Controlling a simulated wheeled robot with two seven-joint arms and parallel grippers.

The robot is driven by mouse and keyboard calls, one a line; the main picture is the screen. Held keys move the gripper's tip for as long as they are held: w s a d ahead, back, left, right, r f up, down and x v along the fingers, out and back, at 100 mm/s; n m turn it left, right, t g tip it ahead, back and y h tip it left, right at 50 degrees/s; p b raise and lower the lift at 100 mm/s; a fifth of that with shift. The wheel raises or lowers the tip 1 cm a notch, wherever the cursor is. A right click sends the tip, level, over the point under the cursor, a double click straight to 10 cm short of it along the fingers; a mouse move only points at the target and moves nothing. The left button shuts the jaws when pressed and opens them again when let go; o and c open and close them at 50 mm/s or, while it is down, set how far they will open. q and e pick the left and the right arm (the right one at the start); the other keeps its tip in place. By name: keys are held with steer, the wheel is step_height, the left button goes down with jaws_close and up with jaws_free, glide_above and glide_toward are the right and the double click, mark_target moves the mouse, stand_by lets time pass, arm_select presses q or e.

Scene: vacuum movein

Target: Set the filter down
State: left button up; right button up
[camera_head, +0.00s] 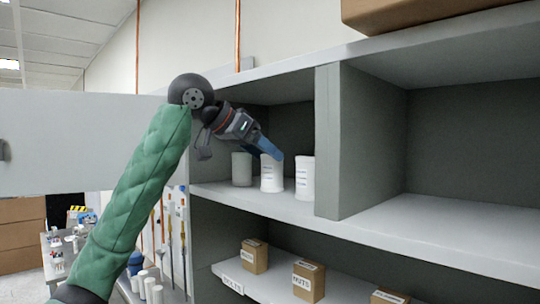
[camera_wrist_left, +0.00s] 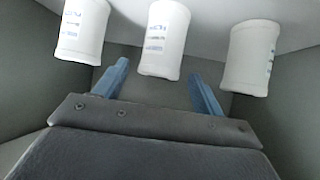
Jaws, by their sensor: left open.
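Three white cylindrical filters with faint printed labels stand upright in a row in the left compartment of the upper shelf: a rear filter (camera_head: 242,170), a middle filter (camera_head: 271,175) and a front filter (camera_head: 305,178). My left gripper (camera_head: 270,150) is open, its blue fingers angled down at the top of the middle filter. In the left wrist view, the three filters appear upside down, and the middle filter (camera_wrist_left: 163,40) lies between the lines of the two spread fingertips (camera_wrist_left: 159,72). I cannot tell whether a finger touches it. My right gripper is not in view.
A grey divider (camera_head: 328,140) bounds the filters' compartment on the right. The right compartment (camera_head: 450,215) is empty. Labelled cardboard boxes (camera_head: 255,256) stand on the lower shelf. A larger carton (camera_head: 420,14) sits on top. A white panel (camera_head: 60,140) is at the left.

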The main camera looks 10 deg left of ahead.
arm_select(q)
steer(key=p+v, duration=0.2)
steer(key=v, duration=0.7)
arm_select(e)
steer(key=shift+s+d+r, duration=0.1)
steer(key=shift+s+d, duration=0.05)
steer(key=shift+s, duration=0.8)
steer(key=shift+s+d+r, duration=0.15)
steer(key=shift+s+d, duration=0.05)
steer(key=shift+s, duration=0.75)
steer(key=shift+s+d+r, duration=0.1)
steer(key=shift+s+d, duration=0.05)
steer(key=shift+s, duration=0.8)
